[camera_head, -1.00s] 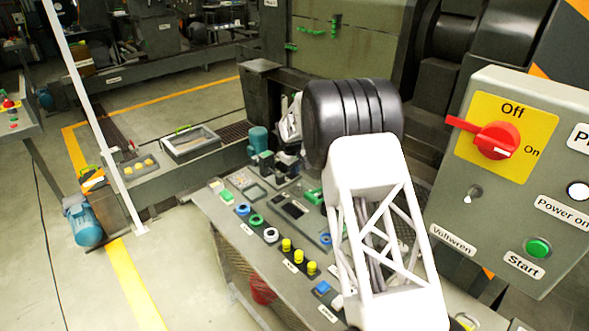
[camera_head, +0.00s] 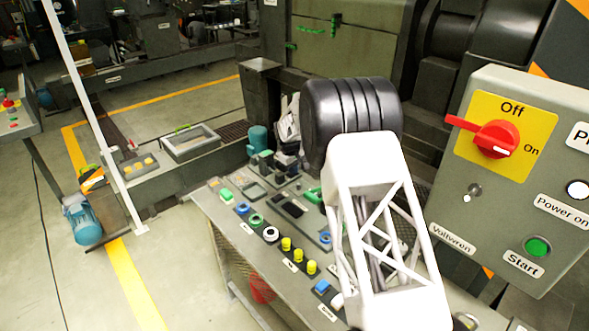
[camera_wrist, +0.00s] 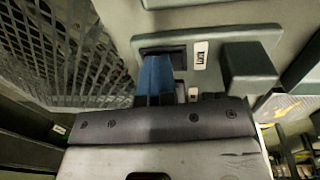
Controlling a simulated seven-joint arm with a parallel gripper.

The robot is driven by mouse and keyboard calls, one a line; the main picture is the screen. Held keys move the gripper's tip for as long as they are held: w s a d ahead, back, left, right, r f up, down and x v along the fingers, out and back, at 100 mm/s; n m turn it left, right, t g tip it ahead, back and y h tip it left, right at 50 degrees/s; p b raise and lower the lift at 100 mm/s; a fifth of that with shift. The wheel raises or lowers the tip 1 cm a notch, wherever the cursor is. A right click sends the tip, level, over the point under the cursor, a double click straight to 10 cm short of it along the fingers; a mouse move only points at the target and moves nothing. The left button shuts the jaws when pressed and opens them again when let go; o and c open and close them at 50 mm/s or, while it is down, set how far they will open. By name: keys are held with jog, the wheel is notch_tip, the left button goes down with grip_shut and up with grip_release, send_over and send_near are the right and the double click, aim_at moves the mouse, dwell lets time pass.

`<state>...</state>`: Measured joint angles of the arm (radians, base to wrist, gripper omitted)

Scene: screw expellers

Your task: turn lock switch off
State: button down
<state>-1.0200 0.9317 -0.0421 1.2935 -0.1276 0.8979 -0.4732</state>
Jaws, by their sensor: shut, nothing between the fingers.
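A red rotary switch (camera_head: 495,139) sits on a yellow plate marked Off and On, on the grey box at the right. Its handle slants from upper left to lower right, with a white mark at the On side. I cannot tell if this is the lock switch. My gripper (camera_head: 287,128) is shut and empty, partly hidden behind my black wrist, over the far part of the sloping panel. In the wrist view its grey housing fills the bottom. A blue piece (camera_wrist: 155,75) shows there in a dark slot beside a small white label (camera_wrist: 201,55). Contact is unclear.
The panel (camera_head: 222,227) carries several coloured buttons and knobs along its near edge. A green Start button (camera_head: 538,247) is on the grey box. A teal motor (camera_head: 258,138) stands left of my gripper. Dark mesh (camera_wrist: 60,45) fills the wrist view's upper left.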

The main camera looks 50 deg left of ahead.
aim_at(291, 175)
jog(key=shift+s+d+f, duration=0.15)
jog(key=shift+s+f, duration=0.25)
jog(key=shift+s, duration=0.1)
jog(key=shift+r, duration=0.15)
jog(key=shift+r, duration=0.8)
notch_tip(291, 175, up, 13)
jog(key=s, duration=0.1)
jog(key=shift+s+f, duration=0.15)
jog(key=shift+s, duration=0.05)
jog(key=shift+w, duration=0.1)
jog(key=shift+w, duration=0.55)
